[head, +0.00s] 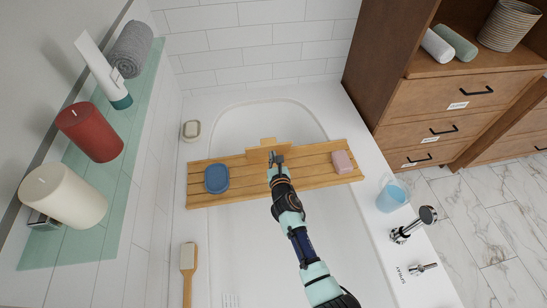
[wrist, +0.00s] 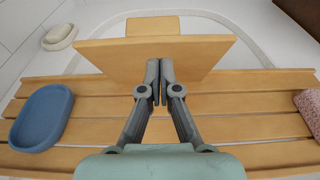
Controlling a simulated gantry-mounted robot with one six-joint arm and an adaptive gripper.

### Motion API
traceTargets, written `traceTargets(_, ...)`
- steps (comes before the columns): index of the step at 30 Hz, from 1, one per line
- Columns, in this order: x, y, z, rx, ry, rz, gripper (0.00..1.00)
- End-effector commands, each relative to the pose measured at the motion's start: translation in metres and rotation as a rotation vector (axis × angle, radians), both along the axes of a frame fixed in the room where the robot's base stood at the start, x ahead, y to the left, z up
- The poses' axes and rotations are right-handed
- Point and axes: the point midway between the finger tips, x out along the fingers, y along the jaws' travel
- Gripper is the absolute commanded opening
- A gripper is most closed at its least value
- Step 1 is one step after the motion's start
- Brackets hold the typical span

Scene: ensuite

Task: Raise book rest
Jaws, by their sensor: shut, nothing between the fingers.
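The wooden book rest (wrist: 112,57) is a flat panel on the bath caddy (wrist: 60,88). It stands tilted up from the slats, with its upper edge toward the back wall. It also shows in the head view (head: 254,156), partly hidden by my gripper. A small wooden tab (wrist: 152,25) shows behind its upper edge. My gripper (wrist: 160,66) is shut and empty, its fingertips in front of the panel's middle. I cannot tell whether they touch it. My gripper also shows in the head view (head: 276,156), over the caddy's middle.
A blue soap dish (head: 216,179) lies on the caddy's left, a pink block (head: 343,162) on its right. The caddy spans the white bathtub (head: 250,240). A blue cup (head: 392,197) and taps (head: 411,228) stand right. A brush (head: 188,258) lies on the left rim.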

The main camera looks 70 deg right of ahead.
Motion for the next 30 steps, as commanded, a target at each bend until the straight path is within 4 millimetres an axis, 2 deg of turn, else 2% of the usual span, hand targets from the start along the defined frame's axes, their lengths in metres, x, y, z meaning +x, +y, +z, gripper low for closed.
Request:
traceTargets(2, -0.006, 0.013, -0.010, 0.003, 0.004, 0.003, 0.00)
traceTargets(6, -0.027, 0.042, 0.013, 0.003, 0.003, 0.004, 0.00)
traceTargets(13, -0.052, 0.080, 0.028, 0.002, 0.001, 0.004, 0.00)
traceTargets(18, -0.060, 0.090, 0.030, 0.002, 0.001, 0.003, 0.00)
traceTargets(30, -0.060, 0.090, 0.030, 0.001, 0.000, 0.003, 0.00)
